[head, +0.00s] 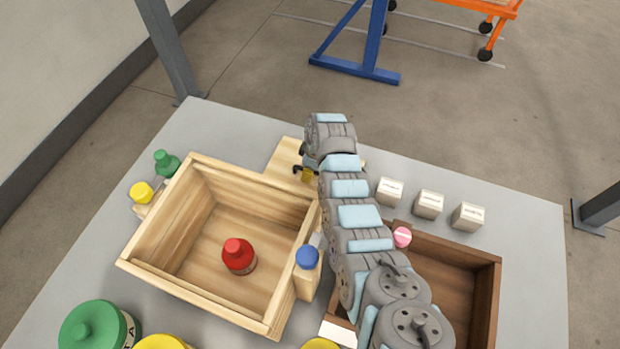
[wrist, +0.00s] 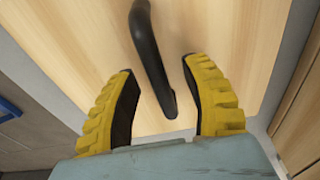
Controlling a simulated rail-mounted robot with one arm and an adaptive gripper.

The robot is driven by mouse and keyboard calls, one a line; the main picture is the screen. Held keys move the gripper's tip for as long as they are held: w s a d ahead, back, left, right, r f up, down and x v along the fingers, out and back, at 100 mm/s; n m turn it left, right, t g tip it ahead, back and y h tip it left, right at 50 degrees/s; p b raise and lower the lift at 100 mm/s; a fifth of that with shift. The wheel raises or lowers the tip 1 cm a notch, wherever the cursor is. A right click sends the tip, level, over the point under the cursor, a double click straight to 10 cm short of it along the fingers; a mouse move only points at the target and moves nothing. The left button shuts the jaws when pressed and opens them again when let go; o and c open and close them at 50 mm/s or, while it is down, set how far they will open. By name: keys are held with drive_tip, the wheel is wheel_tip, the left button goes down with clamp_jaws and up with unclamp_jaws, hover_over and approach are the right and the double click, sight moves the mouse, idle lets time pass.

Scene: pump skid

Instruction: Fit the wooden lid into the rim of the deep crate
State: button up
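The deep crate (head: 205,298) is light wood and open at the top, with a red bottle (head: 240,257) standing inside. The wooden lid (head: 283,160) is a pale panel behind the crate's far right corner, partly hidden by my arm; the lid fills most of the wrist view (wrist: 70,35). Its black bar handle (wrist: 150,55) runs between my fingers. My gripper (head: 306,173) is over the lid. In the wrist view my gripper (wrist: 158,72) is open, with yellow-backed fingers either side of the handle and gaps showing on both sides.
Green (head: 166,163) and yellow-capped (head: 142,192) bottles stand at the crate's left, a blue-capped bottle (head: 307,258) at its right. A brown shallow crate (head: 470,255) lies right of my arm, near several white boxes (head: 429,204). A large green container (head: 97,328) stands in front. The table's back left is clear.

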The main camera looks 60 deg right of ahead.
clamp_jaws()
drive_tip(key=shift+r, duration=0.1)
